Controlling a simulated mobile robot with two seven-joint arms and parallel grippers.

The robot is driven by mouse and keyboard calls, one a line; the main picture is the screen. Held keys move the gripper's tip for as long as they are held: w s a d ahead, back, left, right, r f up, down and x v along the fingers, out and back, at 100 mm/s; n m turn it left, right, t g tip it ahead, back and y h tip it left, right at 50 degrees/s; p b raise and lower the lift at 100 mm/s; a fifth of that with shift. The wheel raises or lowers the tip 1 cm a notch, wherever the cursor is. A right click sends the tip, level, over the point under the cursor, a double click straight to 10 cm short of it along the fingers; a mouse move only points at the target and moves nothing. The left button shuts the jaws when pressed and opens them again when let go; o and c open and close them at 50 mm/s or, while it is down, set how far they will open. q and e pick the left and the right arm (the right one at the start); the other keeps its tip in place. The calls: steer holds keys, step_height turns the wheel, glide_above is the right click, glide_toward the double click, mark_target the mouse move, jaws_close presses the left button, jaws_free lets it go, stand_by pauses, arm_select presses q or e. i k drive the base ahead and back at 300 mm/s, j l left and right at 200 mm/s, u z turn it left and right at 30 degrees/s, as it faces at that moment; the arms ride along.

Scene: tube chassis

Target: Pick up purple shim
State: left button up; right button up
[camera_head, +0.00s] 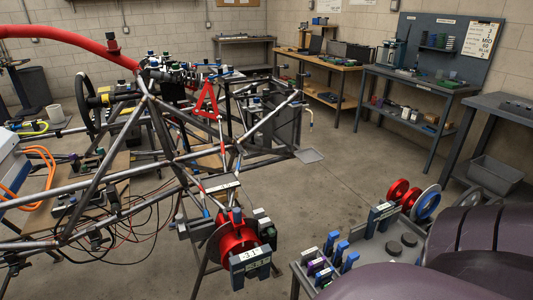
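A small cart (390,258) stands at the lower right with several small upright shim-like pieces on its near left corner. A small purple piece (314,266) shows there among blue and dark labelled ones; it is too small to make out fully. Blue pieces (341,251) stand just beside it. Neither of my grippers is in view. Large dark smooth shapes, possibly my own arm, fill the lower right corner and hide part of the cart.
The tube chassis (150,100) with a red hub (235,240) fills the left. Workbenches (415,84) line the back wall. The floor (330,190) between is mostly clear.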

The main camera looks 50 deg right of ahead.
mark_target(315, 264)
steer(key=z, duration=1.4)
